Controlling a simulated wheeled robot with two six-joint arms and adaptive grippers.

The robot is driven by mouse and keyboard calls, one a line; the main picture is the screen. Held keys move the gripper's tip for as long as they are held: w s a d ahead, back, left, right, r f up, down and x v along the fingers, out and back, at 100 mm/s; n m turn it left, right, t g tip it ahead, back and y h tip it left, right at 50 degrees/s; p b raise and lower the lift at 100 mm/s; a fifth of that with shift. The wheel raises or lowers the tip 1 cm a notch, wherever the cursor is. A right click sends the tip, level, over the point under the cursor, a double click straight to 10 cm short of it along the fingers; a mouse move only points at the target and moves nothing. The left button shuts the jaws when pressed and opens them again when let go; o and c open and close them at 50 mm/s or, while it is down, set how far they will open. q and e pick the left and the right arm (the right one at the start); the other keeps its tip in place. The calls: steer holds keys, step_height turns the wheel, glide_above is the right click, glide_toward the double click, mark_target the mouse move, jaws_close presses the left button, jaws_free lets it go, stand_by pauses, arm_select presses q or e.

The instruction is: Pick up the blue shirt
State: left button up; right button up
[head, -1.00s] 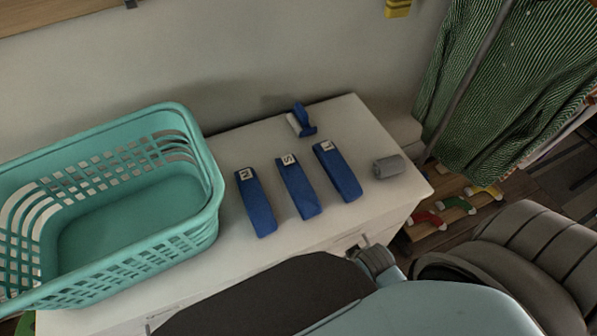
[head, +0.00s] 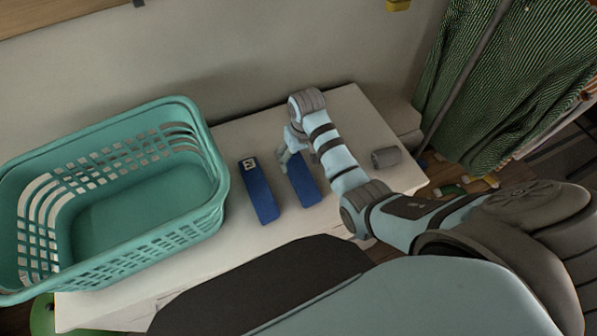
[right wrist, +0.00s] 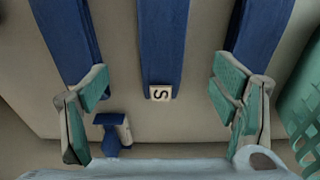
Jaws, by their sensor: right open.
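Several narrow, folded blue shirts lie side by side on the white cabinet. In the head view, the left blue shirt (head: 260,193) shows clearly. The middle blue shirt (head: 304,186) is partly covered by my right arm, and the third is hidden there. My right gripper (head: 291,150) is over the far end of the middle shirt. In the right wrist view, my right gripper (right wrist: 161,88) is open and empty. The middle shirt (right wrist: 161,40), with its S label, lies between its spread fingers, and the other two lie outside. My left gripper is not in view.
A turquoise laundry basket (head: 212,190) stands left of the shirts. A grey roll (head: 386,158) lies at the cabinet's right end. A blue and white object (right wrist: 113,134) lies beyond the shirts' labelled ends. Green striped cloth (head: 490,90) hangs at the right.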

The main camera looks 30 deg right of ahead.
mark_target(299, 169)
steer(key=f, duration=0.2)
steer(key=f+b, duration=0.1)
steer(key=f, duration=0.2)
steer(key=w+f+b, duration=0.1)
steer(key=f, duration=0.2)
steer(key=shift+f, duration=0.2)
steer(key=shift+r, duration=0.1)
steer(key=c, duration=1.4)
steer(key=shift+o, duration=0.2)
steer(key=shift+r, duration=0.1)
